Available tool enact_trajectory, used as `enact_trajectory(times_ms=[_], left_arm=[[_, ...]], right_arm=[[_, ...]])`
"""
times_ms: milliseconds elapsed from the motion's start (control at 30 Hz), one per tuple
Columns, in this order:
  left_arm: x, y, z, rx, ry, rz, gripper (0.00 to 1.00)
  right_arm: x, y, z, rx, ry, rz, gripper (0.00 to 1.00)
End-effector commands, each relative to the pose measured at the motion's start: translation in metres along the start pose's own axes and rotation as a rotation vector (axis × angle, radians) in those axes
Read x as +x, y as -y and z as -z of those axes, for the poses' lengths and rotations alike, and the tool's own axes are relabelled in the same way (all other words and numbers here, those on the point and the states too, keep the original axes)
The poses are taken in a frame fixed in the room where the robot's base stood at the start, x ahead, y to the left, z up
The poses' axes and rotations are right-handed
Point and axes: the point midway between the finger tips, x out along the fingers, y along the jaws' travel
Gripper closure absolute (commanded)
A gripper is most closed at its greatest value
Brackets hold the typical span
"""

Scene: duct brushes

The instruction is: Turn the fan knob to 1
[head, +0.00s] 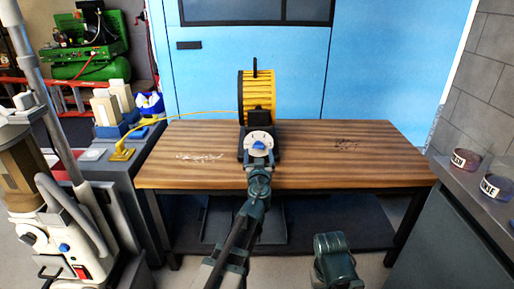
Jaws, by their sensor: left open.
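A yellow and black fan (257,95) stands upright at the back middle of the wooden table. A white round dial plate (259,137) is on its front, low down, with a blue knob (259,146) at the middle. The numbers on the dial are too small to read. My left gripper (257,160) is open, just in front of the knob and below it in the picture. I cannot tell whether it touches the knob. A dark green part of my right arm shows at the bottom, right of centre; its gripper does not show.
The wooden table (380,165) is otherwise clear, with white scribbles left and dark ones right. A yellow cord (190,115) runs from the fan to a yellow plug (122,152) on the grey side bench. Two labelled bins (465,160) stand on the right counter.

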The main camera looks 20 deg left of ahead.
Motion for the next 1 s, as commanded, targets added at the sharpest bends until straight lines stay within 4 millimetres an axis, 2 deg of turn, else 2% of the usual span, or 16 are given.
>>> enact_trajectory(times_ms=[33, 200, 533, 1000], left_arm=[[0.012, -0.002, 0.0, 0.0, 0.0, 0.0, 0.12], [0.029, -0.004, 0.0, 0.0, 0.0, -0.001, 0.12], [0.031, -0.003, 0.0, 0.0, 0.0, -0.002, 0.12], [0.031, -0.003, 0.0, 0.0, 0.0, -0.002, 0.97]], right_arm=[[0.0, 0.0, 0.0, 0.0, 0.0, 0.0, 0.38], [0.0, 0.0, 0.0, 0.0, 0.0, 0.0, 0.38], [0.0, 0.0, 0.0, 0.0, 0.0, 0.0, 0.38], [0.0, 0.0, 0.0, 0.0, 0.0, 0.0, 0.38]])
